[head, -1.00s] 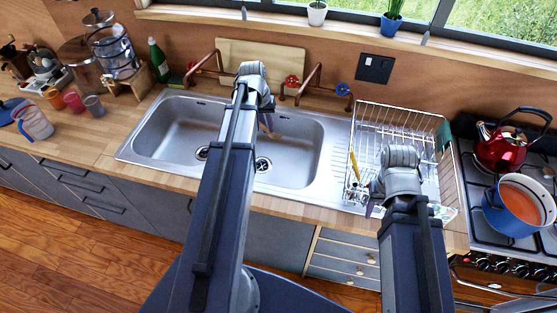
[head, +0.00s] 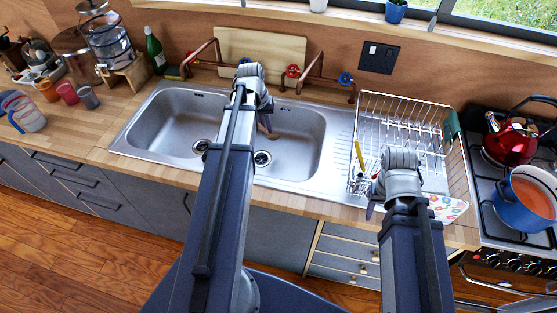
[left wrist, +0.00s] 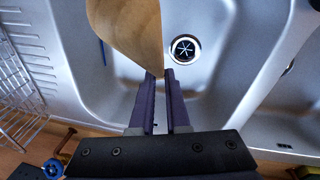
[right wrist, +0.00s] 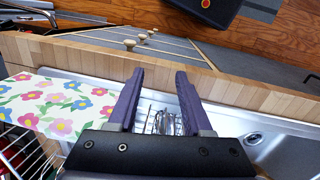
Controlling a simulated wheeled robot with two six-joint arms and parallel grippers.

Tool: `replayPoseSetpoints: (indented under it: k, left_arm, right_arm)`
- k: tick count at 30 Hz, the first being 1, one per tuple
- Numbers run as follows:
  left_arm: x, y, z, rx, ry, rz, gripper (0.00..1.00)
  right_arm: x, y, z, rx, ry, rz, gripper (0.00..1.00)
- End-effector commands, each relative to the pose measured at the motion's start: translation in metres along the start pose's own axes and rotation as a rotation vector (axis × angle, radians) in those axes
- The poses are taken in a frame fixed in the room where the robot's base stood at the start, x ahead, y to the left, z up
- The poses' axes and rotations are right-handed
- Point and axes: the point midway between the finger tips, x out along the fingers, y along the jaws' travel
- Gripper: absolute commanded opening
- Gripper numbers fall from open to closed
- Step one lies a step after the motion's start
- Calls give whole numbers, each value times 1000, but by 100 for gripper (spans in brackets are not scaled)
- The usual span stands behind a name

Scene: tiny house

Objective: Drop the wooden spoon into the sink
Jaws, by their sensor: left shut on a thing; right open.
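My left gripper (head: 266,122) is over the right basin of the steel sink (head: 305,165). In the left wrist view it (left wrist: 160,74) is shut on the wooden spoon (left wrist: 128,28), whose broad pale wooden part extends from the fingertips toward the top edge. The basin and its round drain (left wrist: 185,48) show below the spoon.
A wire dish rack (head: 400,110) stands right of the sink, with a floral cloth (right wrist: 60,105) nearby. A red kettle (head: 510,143) and a blue pot (head: 515,210) are on the stove.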

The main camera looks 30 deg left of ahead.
Motion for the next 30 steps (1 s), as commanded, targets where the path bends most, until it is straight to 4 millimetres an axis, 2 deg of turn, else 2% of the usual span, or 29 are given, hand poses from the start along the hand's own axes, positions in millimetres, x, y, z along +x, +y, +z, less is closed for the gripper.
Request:
replayPoseSetpoints:
  k: [7,8,16,25,30]
  left_arm:
    - [0,0,0,0,0,0,0]
    - [0,0,0,0,0,0,17]
    - [0,0,0,0,0,0,48]
    - [-1,0,0,0,0,0,49]
    - [-8,0,0,0,0,0,49]
  right_arm:
    - [0,0,0,0,0,0,50]
    - [0,0,0,0,0,0,50]
    - [0,0,0,0,0,0,50]
    - [0,0,0,0,0,0,50]
    - [-8,1,0,0,0,0,50]
